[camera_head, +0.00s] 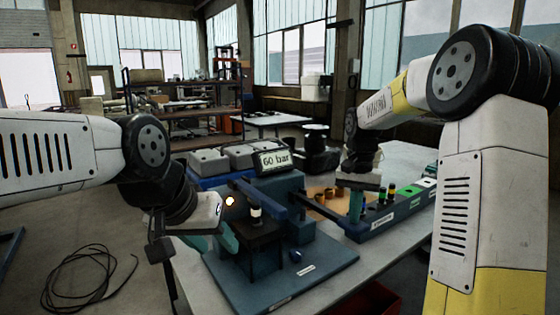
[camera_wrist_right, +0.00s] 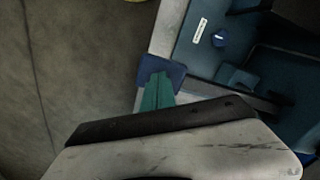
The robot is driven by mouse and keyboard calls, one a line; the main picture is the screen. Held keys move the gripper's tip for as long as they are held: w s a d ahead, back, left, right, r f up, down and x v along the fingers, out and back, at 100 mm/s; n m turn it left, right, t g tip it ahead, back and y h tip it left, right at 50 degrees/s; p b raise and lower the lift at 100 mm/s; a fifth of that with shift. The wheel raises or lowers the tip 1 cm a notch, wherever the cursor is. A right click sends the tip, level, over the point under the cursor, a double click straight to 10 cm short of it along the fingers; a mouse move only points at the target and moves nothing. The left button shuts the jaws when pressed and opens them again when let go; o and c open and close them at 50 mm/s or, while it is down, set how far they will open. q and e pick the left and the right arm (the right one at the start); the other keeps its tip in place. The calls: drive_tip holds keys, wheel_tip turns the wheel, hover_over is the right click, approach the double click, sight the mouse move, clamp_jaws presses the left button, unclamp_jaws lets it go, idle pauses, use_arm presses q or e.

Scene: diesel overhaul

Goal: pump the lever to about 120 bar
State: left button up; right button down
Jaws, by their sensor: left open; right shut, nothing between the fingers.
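The blue pump stand (camera_head: 325,262) is on the table, with a label and a small blue knob on its base plate. Its display (camera_head: 274,161) reads 60 bar. A blue bar (camera_head: 297,204), apparently the lever, slants from the stand towards my right gripper. My right gripper (camera_head: 356,208) is shut and empty, pointing down right of the stand. In the right wrist view its teal fingers (camera_wrist_right: 157,92) overlap a dark blue block (camera_wrist_right: 173,69); I cannot tell whether they touch. My left gripper (camera_head: 212,238) is open at the stand's left side. A dark-and-white cylinder (camera_head: 256,213) stands upright in the stand.
A blue rack (camera_head: 385,220) with coloured sections stands right of the stand. Grey boxes (camera_head: 208,162) are behind it. The table (camera_head: 395,265) has free room at the front right. A red bin (camera_head: 366,300) is below, and a coiled cable (camera_head: 85,280) lies on the floor.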

sight(352, 228)
drive_tip(key=shift+w+a+f, duration=0.1)
drive_tip(key=shift+a+f, duration=0.05)
drive_tip(key=shift+f, duration=2.3)
drive_tip(key=shift+s+d+r, duration=0.15)
drive_tip(key=shift+r, duration=1.5)
drive_tip(key=shift+s+d+r, duration=0.1)
drive_tip(key=shift+s+r, duration=0.05)
drive_tip(key=shift+r, duration=1.45)
drive_tip(key=shift+r, duration=0.1)
drive_tip(key=shift+r, duration=1.9)
drive_tip(key=shift+r, duration=0.1)
drive_tip(key=shift+w+a+f, duration=0.1)
drive_tip(key=shift+w+f, duration=0.05)
drive_tip(key=shift+f, duration=2)
